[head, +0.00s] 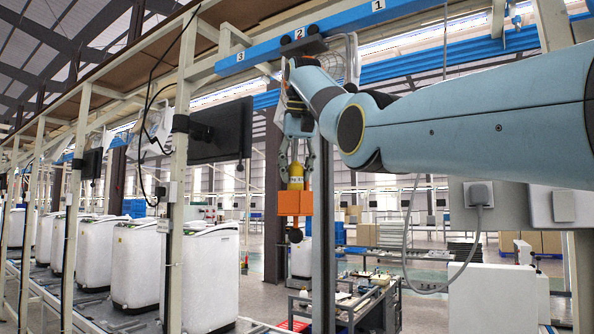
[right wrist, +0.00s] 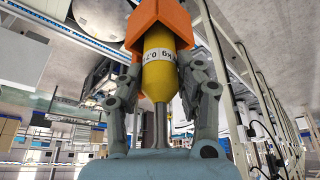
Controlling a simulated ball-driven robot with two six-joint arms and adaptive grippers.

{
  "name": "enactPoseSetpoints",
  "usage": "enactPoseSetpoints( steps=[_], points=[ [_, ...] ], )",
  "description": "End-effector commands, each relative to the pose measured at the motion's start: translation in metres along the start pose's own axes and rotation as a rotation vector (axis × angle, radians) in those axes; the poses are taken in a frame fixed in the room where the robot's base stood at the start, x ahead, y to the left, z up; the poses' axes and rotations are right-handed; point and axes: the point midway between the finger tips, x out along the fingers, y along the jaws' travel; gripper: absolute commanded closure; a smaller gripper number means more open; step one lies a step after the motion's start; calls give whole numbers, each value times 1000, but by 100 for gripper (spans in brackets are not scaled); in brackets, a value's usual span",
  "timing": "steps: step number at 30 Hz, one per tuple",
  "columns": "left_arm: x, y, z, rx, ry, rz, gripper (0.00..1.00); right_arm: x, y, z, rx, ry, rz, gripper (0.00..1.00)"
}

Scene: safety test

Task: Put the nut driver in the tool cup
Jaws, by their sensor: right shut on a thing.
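My right gripper (head: 297,165) comes down from the upper right and points downward. It is shut on a yellow cylinder with a printed white band, which I take for the nut driver (head: 296,177). It also shows in the right wrist view (right wrist: 159,72), between the fingers (right wrist: 160,88), with a thin metal shaft running toward my palm. An orange angular block (head: 294,203) is at its lower end and shows at the top of the wrist view (right wrist: 158,20). I cannot tell whether this block is the tool cup or part of the held piece. My left gripper is out of view.
A blue rail (head: 345,30) with numbers runs overhead. A pale post with a black monitor (head: 222,130) stands to the left. White washing machines (head: 205,275) line the left. A cart (head: 345,300) with small items stands below, and a grey post rises close beside the gripper.

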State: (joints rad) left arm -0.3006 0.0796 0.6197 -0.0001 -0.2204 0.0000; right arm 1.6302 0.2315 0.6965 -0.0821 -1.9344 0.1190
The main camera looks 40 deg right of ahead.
Motion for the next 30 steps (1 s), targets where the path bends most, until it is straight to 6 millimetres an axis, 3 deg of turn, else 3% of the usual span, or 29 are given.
enactPoseSetpoints(
  steps=[1, 6, 17, 20, 30],
  points=[
    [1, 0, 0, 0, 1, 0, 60, 2, 0, 1, 0, -1, 0, 64],
    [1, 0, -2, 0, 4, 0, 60, 1, 0, 0, 0, 0, 0, 42],
    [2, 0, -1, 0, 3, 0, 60, -6, 0, -1, 0, 2, -1, 42],
    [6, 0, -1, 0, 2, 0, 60, -21, 0, 0, 1, 3, -1, 42],
    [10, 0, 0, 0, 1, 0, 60, -96, 0, 0, 0, 2, -1, 42]
  ],
)
